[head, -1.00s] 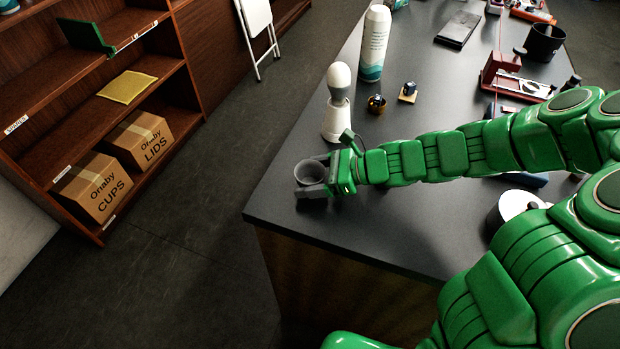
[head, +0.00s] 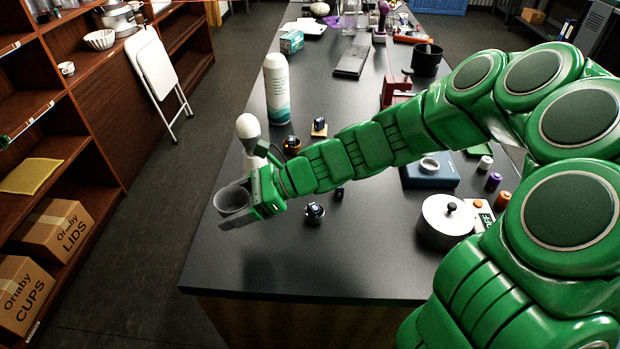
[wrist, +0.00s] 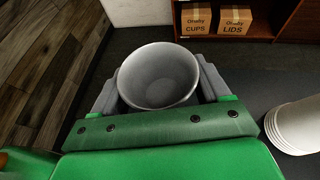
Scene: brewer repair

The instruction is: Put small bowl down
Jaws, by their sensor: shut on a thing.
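The small grey bowl (head: 232,200) is in my gripper (head: 236,212) at the left side of the dark table (head: 250,262). My gripper is shut on the bowl, one finger on each side of it. In the wrist view the bowl (wrist: 158,76) is upright and looks empty inside, between the grey fingers (wrist: 159,92). The tabletop under the bowl is hidden, and I cannot tell whether the bowl touches it.
A tall white canister (head: 276,88) stands farther back. A small round container (head: 314,212) and a lidded pot (head: 446,219) are to the right. The front-left tabletop is clear.

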